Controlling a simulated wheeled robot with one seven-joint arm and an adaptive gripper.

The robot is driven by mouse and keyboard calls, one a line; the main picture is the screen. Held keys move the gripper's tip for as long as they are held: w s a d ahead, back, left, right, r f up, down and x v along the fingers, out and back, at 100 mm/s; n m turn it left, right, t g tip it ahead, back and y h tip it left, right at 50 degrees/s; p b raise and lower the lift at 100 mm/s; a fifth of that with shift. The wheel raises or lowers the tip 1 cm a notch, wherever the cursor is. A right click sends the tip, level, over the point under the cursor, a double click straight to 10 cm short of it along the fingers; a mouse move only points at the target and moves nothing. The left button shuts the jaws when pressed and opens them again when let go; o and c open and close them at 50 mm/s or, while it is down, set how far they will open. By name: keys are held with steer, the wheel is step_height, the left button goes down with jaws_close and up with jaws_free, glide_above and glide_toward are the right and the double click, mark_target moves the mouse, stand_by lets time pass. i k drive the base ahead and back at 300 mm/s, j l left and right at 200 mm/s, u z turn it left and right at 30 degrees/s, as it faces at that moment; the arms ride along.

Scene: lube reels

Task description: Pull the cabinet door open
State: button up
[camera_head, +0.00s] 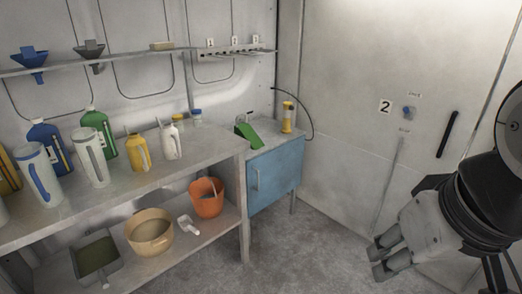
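The small cabinet's blue door (279,175) is in the middle of the head view, under a grey top, and looks shut. A pale vertical handle (257,180) sits near its left edge. My gripper (375,261) is at the lower right, well to the right of the cabinet and apart from it. Its two fingers point left with a gap between them, and nothing shows in the gap.
A grey workbench (215,152) with several jugs and bottles stands left of the cabinet. Its lower shelf holds an orange bucket (206,199) and a tan tub (150,232). A green object (247,132) and a yellow one (287,117) stand on the cabinet. The floor (310,250) before it is clear.

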mark_target(270, 175)
steer(key=i+l+u, duration=0.3)
steer(key=l, duration=0.3)
steer(key=i+l+u, duration=0.15)
steer(key=i+l, duration=0.15)
steer(key=i+l+u, duration=0.15)
steer(key=l, duration=0.25)
steer(key=i+l+u, duration=0.15)
steer(key=l, duration=0.25)
